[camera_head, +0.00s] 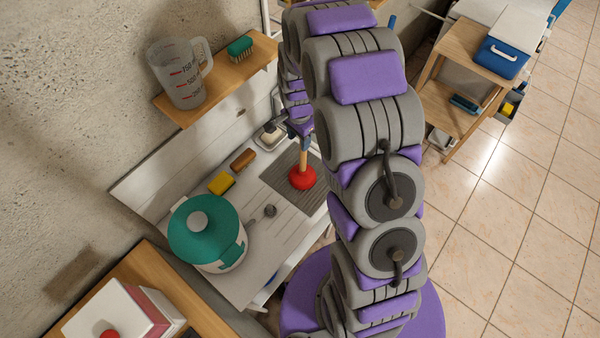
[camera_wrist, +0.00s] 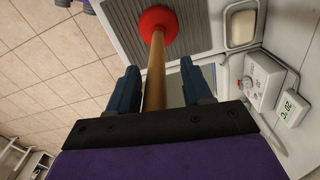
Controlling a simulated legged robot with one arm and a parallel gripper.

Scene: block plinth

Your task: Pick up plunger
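The plunger has a red rubber cup (camera_head: 302,177) and a light wooden handle (camera_head: 304,150). It stands cup down on a grey ribbed mat (camera_head: 290,195) on the white counter. In the wrist view its cup (camera_wrist: 158,22) is at the top and the handle (camera_wrist: 155,75) runs down between the two blue fingers. My gripper (camera_wrist: 159,68) is open, with a gap visible on each side of the handle, narrower on the left. In the head view my gripper (camera_head: 300,128) is at the upper end of the handle, partly hidden by my arm.
A teal-lidded pot (camera_head: 205,235), a yellow sponge (camera_head: 221,183), a brown brush (camera_head: 243,159) and a soap dish (camera_head: 268,137) are on the counter. A shelf (camera_head: 225,80) above holds a measuring jug (camera_head: 180,75) and a green brush (camera_head: 240,47).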

